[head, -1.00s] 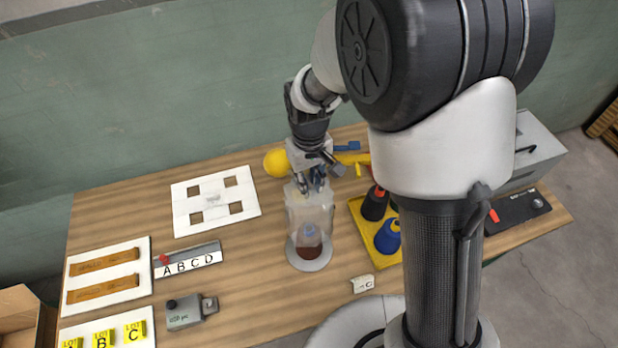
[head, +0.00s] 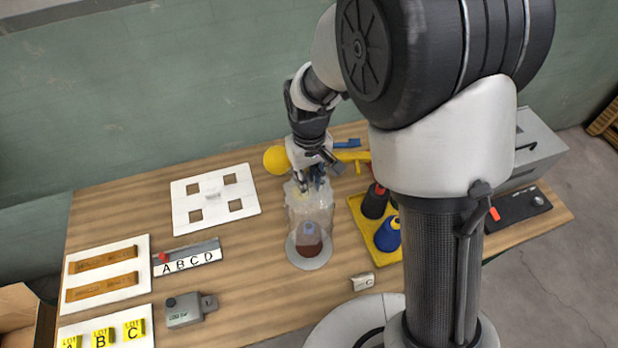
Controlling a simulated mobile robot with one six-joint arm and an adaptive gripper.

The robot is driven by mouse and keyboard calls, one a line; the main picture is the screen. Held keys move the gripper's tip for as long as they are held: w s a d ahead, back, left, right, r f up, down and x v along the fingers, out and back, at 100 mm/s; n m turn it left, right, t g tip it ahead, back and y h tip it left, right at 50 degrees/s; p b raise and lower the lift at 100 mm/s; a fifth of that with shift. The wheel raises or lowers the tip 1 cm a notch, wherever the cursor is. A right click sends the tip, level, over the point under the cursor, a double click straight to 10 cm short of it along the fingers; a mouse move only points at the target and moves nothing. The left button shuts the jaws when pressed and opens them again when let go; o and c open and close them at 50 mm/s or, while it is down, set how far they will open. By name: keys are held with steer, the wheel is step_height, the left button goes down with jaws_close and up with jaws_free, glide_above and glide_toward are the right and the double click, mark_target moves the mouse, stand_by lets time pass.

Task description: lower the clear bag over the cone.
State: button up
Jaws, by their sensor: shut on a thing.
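The clear bag (head: 311,207) hangs from my gripper (head: 312,186), which is shut on its top and points down. A cone (head: 308,241), dark reddish-brown below and pale bluish above, stands on a round light-grey base (head: 310,262) on the table. The bag surrounds at least the upper part of the cone, seen through the clear film. The bag's lower edge is hard to make out, so I cannot tell how close it is to the base.
A small block marked C (head: 362,282) lies in front. A yellow ball (head: 276,160) is behind. A white board with square holes (head: 215,187) lies left.

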mark_target(309, 197)
steer(key=shift+f, duration=0.2)
step_height(309, 197, down, 7)
steer(key=b, duration=0.6)
steer(key=shift+f, duration=0.2)
stand_by(0.7)
steer(key=shift+f+b, duration=2)
steer(key=shift+f, duration=0.75)
steer(key=shift+f+b, duration=1.75)
steer(key=shift+f, duration=0.65)
steer(key=o, duration=1)
steer(key=shift+c, duration=0.2)
